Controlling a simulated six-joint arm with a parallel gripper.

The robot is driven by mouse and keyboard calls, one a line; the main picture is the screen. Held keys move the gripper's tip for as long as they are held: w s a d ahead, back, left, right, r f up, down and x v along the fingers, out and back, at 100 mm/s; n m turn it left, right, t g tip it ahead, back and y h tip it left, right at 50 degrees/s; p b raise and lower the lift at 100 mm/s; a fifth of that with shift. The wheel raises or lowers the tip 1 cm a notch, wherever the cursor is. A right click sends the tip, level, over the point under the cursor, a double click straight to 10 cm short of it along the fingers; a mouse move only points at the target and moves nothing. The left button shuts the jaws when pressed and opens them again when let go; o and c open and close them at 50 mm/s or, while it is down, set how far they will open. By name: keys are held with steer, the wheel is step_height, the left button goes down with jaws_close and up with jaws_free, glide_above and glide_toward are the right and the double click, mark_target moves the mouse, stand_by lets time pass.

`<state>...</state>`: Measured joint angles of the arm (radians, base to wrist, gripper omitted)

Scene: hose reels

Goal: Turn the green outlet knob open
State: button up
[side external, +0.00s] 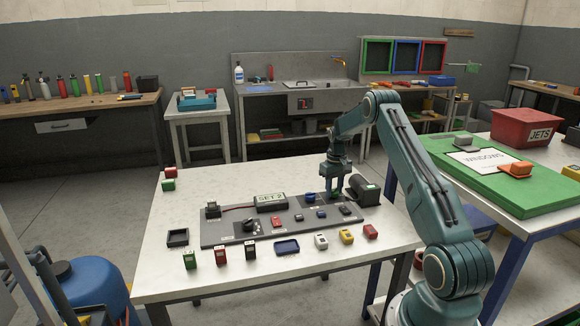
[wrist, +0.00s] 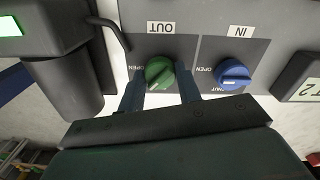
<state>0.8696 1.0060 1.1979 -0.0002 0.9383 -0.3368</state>
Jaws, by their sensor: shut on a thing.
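The green outlet knob (wrist: 159,72) is on a dark plate labelled OUT, with the word OPEN to its left in the wrist view. Its raised grip looks tilted, running lower left to upper right; the exact angle is hard to read. My gripper (wrist: 161,88) is shut on the knob, one finger on each side. In the side view my gripper (side external: 333,197) points down at the right end of the grey panel (side external: 222,238) and hides most of the knob. The blue IN knob (wrist: 233,73) is beside it on the right in the wrist view.
A dark cylinder (side external: 363,189) stands close right of my gripper in the side view. A SET 2 display box (side external: 270,202) is left of it on the panel. The table's left part is mostly clear.

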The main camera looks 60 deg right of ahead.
mark_target(334, 190)
steer(key=m, duration=0.4)
steer(key=shift+m, duration=0.3)
steer(key=m, duration=0.4)
steer(key=shift+r+m, duration=0.1)
steer(key=shift+m, duration=0.3)
steer(key=o, duration=1)
step_height(334, 190, up, 14)
stand_by(0.3)
steer(key=shift+a, duration=0.1)
